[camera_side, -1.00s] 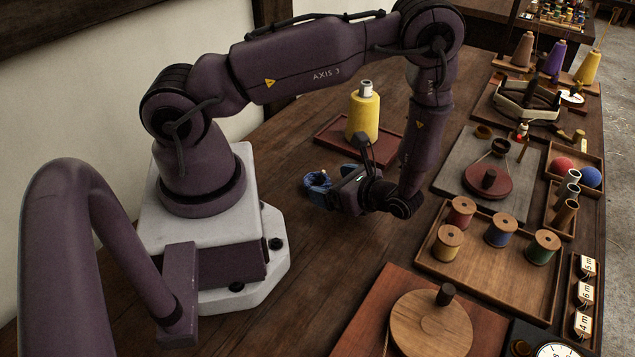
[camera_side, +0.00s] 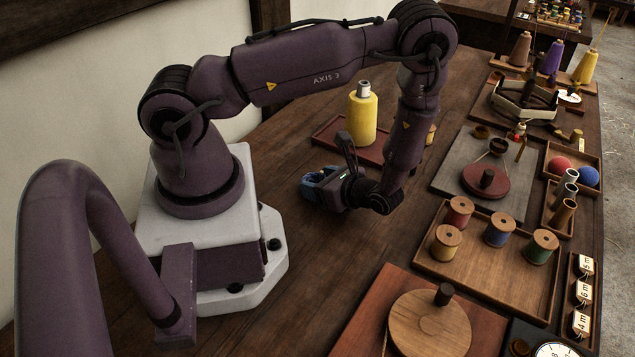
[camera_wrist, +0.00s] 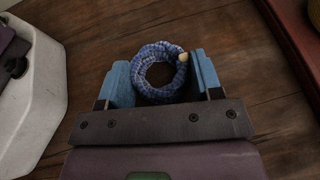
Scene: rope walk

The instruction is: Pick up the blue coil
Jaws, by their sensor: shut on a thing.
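The blue coil (camera_wrist: 142,60) is a ring of blue and white rope with a pale tip at its upper right. It shows in the wrist view between the two blue fingers of my gripper (camera_wrist: 161,82), which is shut on it. The coil is mostly hidden there behind the fingers. I cannot tell whether the coil touches the table.
A wooden tray (camera_side: 487,272) with several thread spools is at the right. A round wooden disc (camera_side: 415,325) lies in front. The table (camera_side: 290,300) near my gripper is bare.

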